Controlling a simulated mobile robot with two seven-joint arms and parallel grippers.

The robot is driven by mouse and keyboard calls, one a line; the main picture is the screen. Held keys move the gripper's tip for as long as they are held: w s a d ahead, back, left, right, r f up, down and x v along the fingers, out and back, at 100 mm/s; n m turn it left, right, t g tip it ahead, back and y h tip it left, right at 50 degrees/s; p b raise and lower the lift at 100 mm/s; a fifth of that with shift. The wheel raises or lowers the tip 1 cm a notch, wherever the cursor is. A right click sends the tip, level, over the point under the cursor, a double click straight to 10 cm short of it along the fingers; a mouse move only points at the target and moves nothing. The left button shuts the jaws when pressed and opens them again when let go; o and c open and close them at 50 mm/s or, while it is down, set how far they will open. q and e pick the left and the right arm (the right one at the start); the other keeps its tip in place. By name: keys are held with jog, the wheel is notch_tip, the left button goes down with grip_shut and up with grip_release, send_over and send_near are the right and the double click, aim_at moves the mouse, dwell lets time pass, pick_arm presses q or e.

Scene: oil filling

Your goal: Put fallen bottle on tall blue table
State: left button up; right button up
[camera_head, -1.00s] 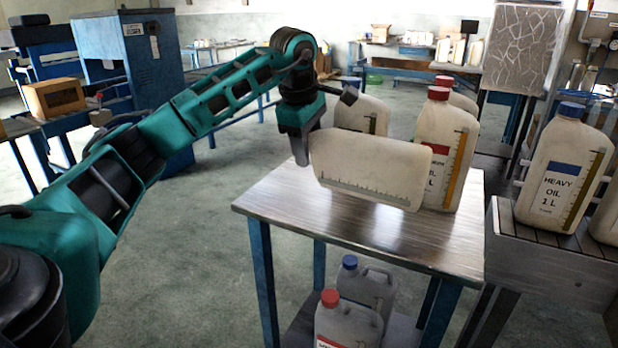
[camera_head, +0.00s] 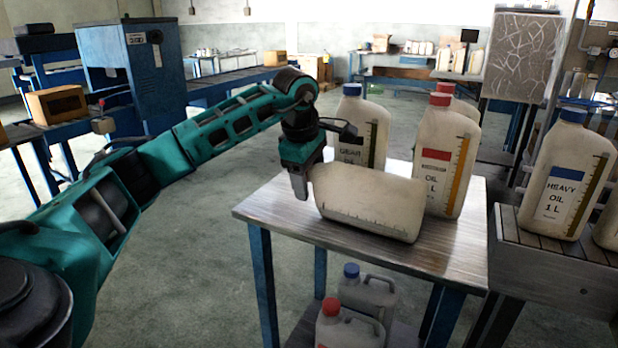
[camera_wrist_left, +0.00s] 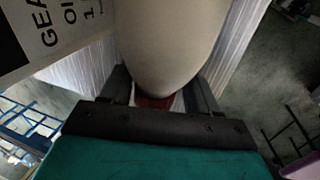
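The fallen bottle (camera_head: 370,203), cream with a level scale along its lower side, lies on its side at the tall blue table (camera_head: 262,213), low over its metal top. Whether it fully rests there I cannot tell. My left gripper (camera_head: 299,186) is at its left, cap end. In the left wrist view the fingers (camera_wrist_left: 158,92) are on both sides of the red cap (camera_wrist_left: 154,102), with the bottle body (camera_wrist_left: 168,40) extending away; they appear shut on it. The cap is hidden in the head view. My right gripper is not in view.
A blue-capped gear oil bottle (camera_head: 357,125) and a red-capped oil bottle (camera_head: 443,155) stand upright close behind on the table. The front of the tabletop is bare. Jugs (camera_head: 348,325) stand on the lower shelf. A heavy oil bottle (camera_head: 563,180) stands on a conveyor (camera_head: 552,247) at right.

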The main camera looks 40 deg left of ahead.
pick_arm(q)
jog(key=shift+o, duration=0.5)
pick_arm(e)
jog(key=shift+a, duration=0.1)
pick_arm(q)
jog(key=shift+r, duration=0.15)
jog(key=shift+r, duration=0.3)
jog(key=p+v, duration=0.1)
jog(key=v, duration=1)
jog(key=shift+p, duration=0.4)
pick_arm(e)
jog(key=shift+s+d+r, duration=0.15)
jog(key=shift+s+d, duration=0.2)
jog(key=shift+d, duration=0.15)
pick_arm(q)
jog(key=shift+r, duration=0.1)
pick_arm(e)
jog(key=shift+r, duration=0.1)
